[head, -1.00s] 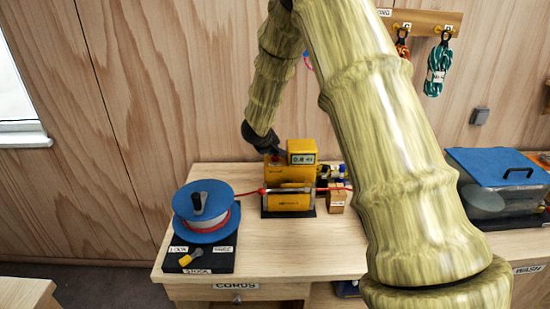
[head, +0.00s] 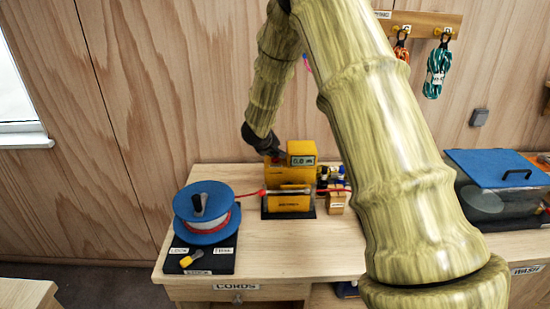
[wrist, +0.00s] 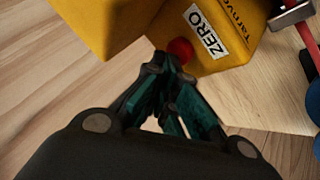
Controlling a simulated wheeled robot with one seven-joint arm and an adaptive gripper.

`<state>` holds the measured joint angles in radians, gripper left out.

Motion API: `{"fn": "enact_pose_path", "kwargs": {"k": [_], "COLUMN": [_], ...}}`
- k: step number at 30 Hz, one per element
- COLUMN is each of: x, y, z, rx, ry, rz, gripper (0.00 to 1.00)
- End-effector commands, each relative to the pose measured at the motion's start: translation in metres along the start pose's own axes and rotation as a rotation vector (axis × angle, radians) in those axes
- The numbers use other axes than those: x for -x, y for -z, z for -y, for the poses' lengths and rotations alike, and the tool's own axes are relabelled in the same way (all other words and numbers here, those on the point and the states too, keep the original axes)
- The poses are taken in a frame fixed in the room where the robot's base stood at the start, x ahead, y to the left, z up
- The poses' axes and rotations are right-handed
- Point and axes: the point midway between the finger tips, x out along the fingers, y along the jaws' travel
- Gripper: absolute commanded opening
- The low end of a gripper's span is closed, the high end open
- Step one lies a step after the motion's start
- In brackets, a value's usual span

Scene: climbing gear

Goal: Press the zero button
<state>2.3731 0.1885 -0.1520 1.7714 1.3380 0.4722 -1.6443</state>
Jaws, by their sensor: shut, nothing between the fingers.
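The yellow measuring device (head: 288,178) stands on the wooden bench. Its small display (head: 302,160) appears to read 0.0 m. In the wrist view, the round red button (wrist: 180,50) sits on the yellow housing beside a white ZERO label (wrist: 205,33). My gripper (wrist: 168,66) is shut and empty, its fingertips right at the red button's near edge. They look to be touching it, but I cannot tell whether it is pressed in. In the head view, my gripper (head: 274,154) is at the device's upper left, just left of the display.
A blue cord reel (head: 205,230) stands on a black base left of the device. A red cord (head: 247,193) runs from it to the device. A small wooden block (head: 337,200) stands to the right. A blue-lidded bin (head: 497,168) is farther right. The bench front is clear.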

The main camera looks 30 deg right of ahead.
Motion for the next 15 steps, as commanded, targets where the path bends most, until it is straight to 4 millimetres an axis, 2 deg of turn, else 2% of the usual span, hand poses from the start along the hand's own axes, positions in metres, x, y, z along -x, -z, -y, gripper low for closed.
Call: {"fn": "enact_pose_path", "kwargs": {"k": [15], "x": [0.0087], "y": [0.0062], "z": [-0.0061], "rx": [0.0], "ry": [0.0], "rz": [-0.001], "gripper": [0.0]}}
